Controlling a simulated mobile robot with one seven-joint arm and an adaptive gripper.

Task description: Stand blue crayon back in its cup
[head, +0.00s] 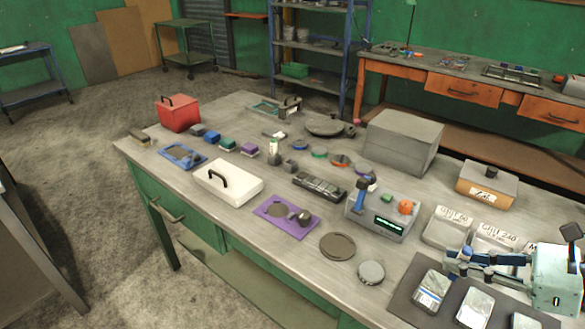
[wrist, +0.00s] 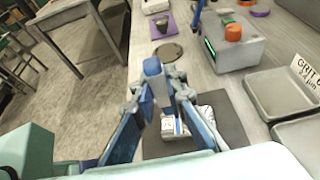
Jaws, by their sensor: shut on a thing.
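My gripper (head: 467,262) is at the right of the head view, above the dark mat at the table's near right. It also shows in the wrist view (wrist: 165,92), its fingers closed on a blue piece, the blue crayon (wrist: 152,68), seen largely end-on between them. In the head view the crayon (head: 466,252) is a small blue tip at the fingers.
A grey device (head: 382,222) with a green display stands between the purple mat and my gripper. A dark disc (head: 337,246) and a round tin (head: 371,272) lie nearer.

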